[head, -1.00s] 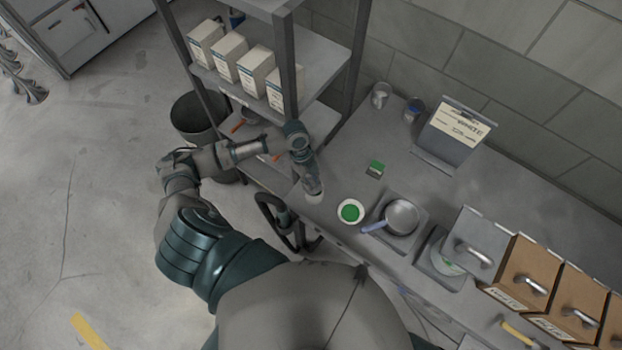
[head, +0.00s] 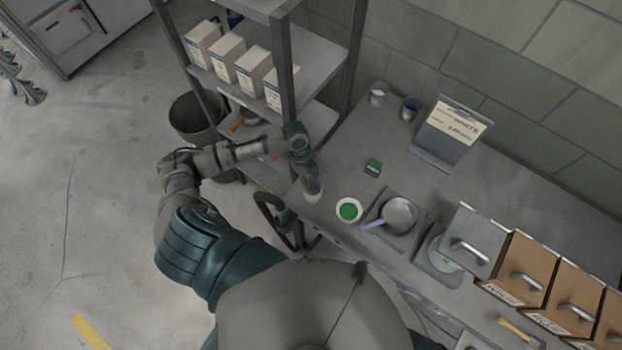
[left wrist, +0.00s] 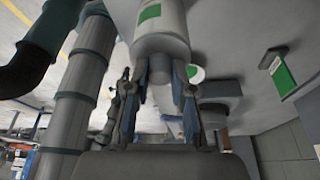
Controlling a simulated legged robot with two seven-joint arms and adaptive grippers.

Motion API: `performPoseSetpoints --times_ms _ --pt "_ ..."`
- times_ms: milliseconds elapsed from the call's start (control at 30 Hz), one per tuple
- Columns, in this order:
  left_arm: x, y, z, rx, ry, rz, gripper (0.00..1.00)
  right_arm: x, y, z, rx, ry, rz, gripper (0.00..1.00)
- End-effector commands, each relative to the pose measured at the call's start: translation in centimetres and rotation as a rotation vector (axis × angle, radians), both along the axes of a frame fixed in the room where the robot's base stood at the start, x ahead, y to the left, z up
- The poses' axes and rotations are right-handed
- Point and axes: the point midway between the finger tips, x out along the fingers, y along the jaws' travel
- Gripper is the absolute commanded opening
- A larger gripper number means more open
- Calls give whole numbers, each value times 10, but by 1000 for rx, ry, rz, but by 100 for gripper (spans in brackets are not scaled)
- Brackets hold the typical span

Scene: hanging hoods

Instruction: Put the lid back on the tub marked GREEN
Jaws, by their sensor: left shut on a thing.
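My left gripper (head: 313,188) points down at the near left end of the counter. My right gripper is out of view.
A small green-and-dark block (head: 373,167) lies behind. A pan (head: 398,213) with a blue handle sits to the right, then several boxes with handles (head: 527,270). A shelf rack (head: 290,75) borders the left.

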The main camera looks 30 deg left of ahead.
Motion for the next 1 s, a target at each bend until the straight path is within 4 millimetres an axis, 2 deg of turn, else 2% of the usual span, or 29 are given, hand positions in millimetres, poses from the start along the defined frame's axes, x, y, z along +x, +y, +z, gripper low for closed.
performPoseSetpoints --times_ms 400,433,500,533,733,767,833,867,1000 --pt "0 -1 0 0 0 0 2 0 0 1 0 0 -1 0" --pt "0 -1 0 0 0 0 31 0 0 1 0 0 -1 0" --pt "0 -1 0 0 0 0 48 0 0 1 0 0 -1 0" --pt "0 -1 0 0 0 0 53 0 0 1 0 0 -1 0" --pt "0 0 0 0 0 0 53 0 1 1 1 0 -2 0" --pt "0 0 0 0 0 0 58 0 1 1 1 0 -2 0" --pt "0 0 0 0 0 0 75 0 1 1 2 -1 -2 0" --pt "0 0 0 0 0 0 78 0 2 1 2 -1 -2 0" --pt "0 0 0 0 0 0 78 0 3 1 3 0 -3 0"
